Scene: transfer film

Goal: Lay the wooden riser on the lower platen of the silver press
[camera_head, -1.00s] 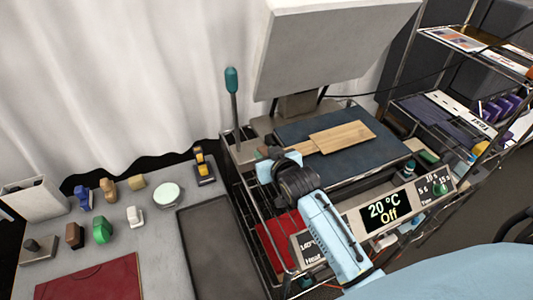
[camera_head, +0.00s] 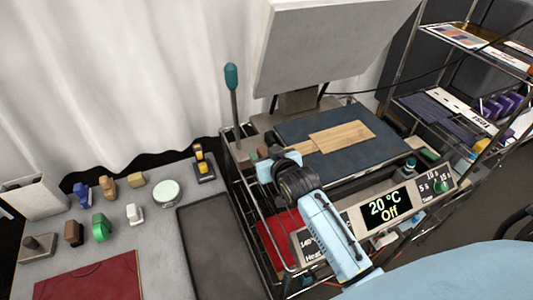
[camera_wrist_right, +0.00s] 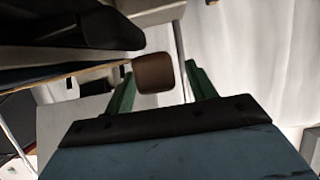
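The wooden riser (camera_head: 343,136) lies flat on the dark blue lower platen (camera_head: 297,127) of the silver press, whose upper plate (camera_head: 330,45) is raised. A narrower wooden strip runs from the riser toward my right gripper (camera_head: 268,155) at the platen's left side. In the right wrist view, a brown block (camera_wrist_right: 153,73) stands at the end of the thin wooden edge (camera_wrist_right: 70,77). The green fingers of my right gripper (camera_wrist_right: 161,92) are apart, one on each side of the block, with gaps visible. My left gripper is not in view.
A press lever (camera_head: 232,95) stands at the left of the press. The control panel (camera_head: 385,208) reads 20 °C, Off. A shelf rack (camera_head: 470,40) is at right.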

